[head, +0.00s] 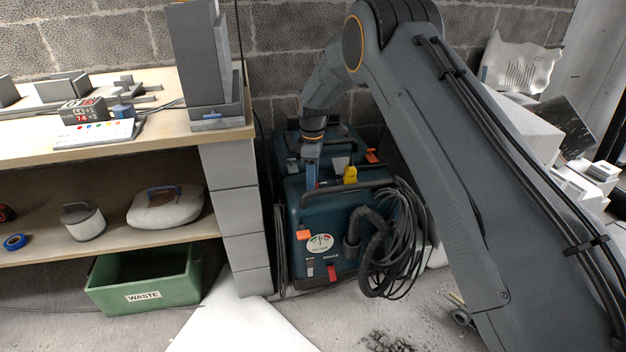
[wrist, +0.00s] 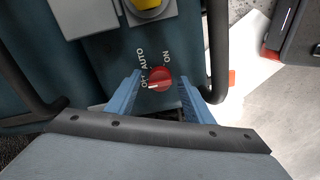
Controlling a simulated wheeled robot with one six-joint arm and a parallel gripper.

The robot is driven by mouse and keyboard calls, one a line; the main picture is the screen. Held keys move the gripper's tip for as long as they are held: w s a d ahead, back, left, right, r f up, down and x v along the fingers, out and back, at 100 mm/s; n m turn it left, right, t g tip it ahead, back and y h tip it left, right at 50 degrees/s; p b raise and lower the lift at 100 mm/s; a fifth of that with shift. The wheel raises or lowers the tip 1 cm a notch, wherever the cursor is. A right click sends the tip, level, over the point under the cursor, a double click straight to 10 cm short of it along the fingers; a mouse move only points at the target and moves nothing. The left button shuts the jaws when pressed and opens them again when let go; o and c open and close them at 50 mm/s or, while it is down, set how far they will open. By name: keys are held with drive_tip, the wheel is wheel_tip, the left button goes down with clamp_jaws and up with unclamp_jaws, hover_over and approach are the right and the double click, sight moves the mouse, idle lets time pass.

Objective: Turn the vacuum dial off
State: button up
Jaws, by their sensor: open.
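The vacuum (head: 318,212), a dark teal box, stands on the floor against the block wall in the head view. In the wrist view, the red dial (wrist: 161,77) sits on the vacuum's top panel, with OFF, AUTO and ON labels around it. A pale mark shows on its lower left side, near the OFF label; its exact setting is hard to read. My gripper (wrist: 159,84) is open, its blue fingers on either side of the dial with gaps visible. In the head view my gripper (head: 311,168) points down at the vacuum's top, and the dial is mostly hidden.
A yellow knob (head: 350,174) and dark handle bars stand close to my gripper. A coiled black cable and hose (head: 390,230) hang at the vacuum's right. The workbench (head: 222,165) is close on its left, with a green waste bin (head: 145,282) below.

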drive_tip(key=shift+r+p, duration=0.5)
drive_tip(key=shift+r, duration=3.4)
drive_tip(key=shift+r, duration=0.15)
drive_tip(key=s+d+r+m, duration=0.35)
drive_tip(key=s+r, duration=0.45)
drive_tip(key=s, duration=0.3)
drive_tip(key=s+d+r+m, duration=0.35)
drive_tip(key=s+r, duration=0.35)
drive_tip(key=s, duration=0.3)
drive_tip(key=s+d+m, duration=0.3)
drive_tip(key=s+d, duration=0.1)
drive_tip(key=s, duration=0.9)
drive_tip(key=s+d+m, duration=0.3)
drive_tip(key=s+m, duration=0.1)
drive_tip(key=s, duration=0.8)
drive_tip(key=d+r+m+p, duration=0.2)
drive_tip(key=d+r+p, duration=0.7)
drive_tip(key=p, duration=1.1)
wheel_tip(320, 180, up, 2)
drive_tip(key=shift+d+m, duration=0.35)
drive_tip(key=shift+m, duration=0.05)
